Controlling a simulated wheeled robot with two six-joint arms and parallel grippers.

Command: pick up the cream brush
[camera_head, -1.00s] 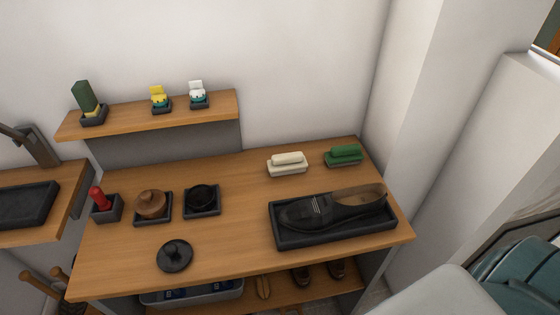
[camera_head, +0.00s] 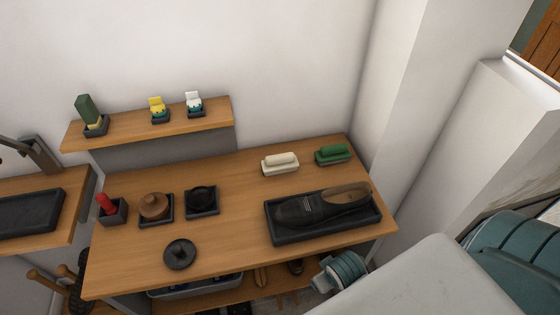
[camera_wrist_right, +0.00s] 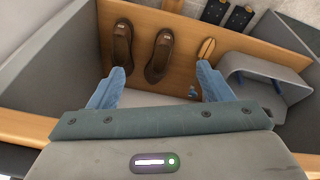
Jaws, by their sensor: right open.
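The cream brush (camera_head: 281,162) lies at the back of the wooden bench top in the head view, left of the green brush (camera_head: 332,154). Nothing touches or covers it. My right gripper is open and empty in the right wrist view (camera_wrist_right: 165,82), its two blue fingers wide apart over the lower shelf with shoes. The cream brush is not in the wrist view. In the head view, part of my right arm shows at the lower right, in front of the bench and well away from the brush. My left gripper is not in view.
A dark shoe (camera_head: 322,205) lies in a black tray (camera_head: 291,237) in front of the brushes. A black lid (camera_head: 180,254), a brown round-topped pot (camera_head: 154,205) and a red-handled item (camera_head: 106,203) stand left. The bench middle (camera_head: 237,210) is clear. A wall shelf (camera_head: 177,123) hangs behind.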

